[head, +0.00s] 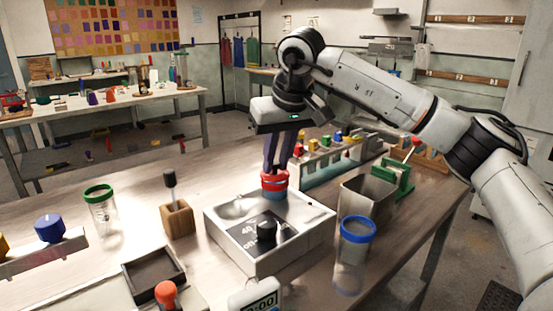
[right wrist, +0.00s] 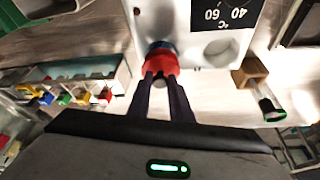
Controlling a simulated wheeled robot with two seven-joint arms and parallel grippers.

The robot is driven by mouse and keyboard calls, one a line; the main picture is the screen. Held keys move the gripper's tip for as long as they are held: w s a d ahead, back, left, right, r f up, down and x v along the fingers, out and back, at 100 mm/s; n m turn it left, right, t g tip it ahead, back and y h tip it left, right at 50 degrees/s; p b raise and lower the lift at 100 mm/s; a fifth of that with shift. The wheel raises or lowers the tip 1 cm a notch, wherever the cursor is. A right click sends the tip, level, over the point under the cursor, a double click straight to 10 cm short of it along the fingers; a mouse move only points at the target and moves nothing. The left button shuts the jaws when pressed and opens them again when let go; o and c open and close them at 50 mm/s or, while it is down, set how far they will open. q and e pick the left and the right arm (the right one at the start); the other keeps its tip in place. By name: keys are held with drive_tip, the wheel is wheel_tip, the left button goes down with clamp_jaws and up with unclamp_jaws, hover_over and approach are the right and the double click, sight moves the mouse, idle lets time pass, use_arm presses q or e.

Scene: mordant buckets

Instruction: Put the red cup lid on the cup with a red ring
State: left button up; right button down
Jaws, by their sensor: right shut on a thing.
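My right gripper (head: 275,162) points down over the white heating unit and is shut on the top of the red cup lid (head: 274,180). The lid also shows between my fingertips in the right wrist view (right wrist: 160,64). A blue band (right wrist: 160,45) shows directly under the lid, at the back of the unit; I cannot tell whether it touches the lid. A clear cup with a green ring (head: 98,192) stands at the left. A clear cup with a blue ring (head: 357,230) stands at the right front. I cannot clearly make out a cup with a red ring. My left gripper is out of view.
The white heating unit (head: 262,262) has a dial and an open well (right wrist: 222,50). Around it are a wooden block with a brush (head: 177,218), a dark tray (head: 130,270), a metal bin (head: 350,200) and a rack of coloured pieces. A blue lid (head: 49,228) sits at the left.

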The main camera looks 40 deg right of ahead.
drive_tip(key=shift+f, duration=0.55)
drive_tip(key=c, duration=1.5)
unclamp_jaws()
drive_tip(key=shift+r, duration=0.15)
drive_tip(key=v, duration=1)
drive_tip(key=shift+r+p, duration=0.1)
drive_tip(key=shift+p, duration=0.25)
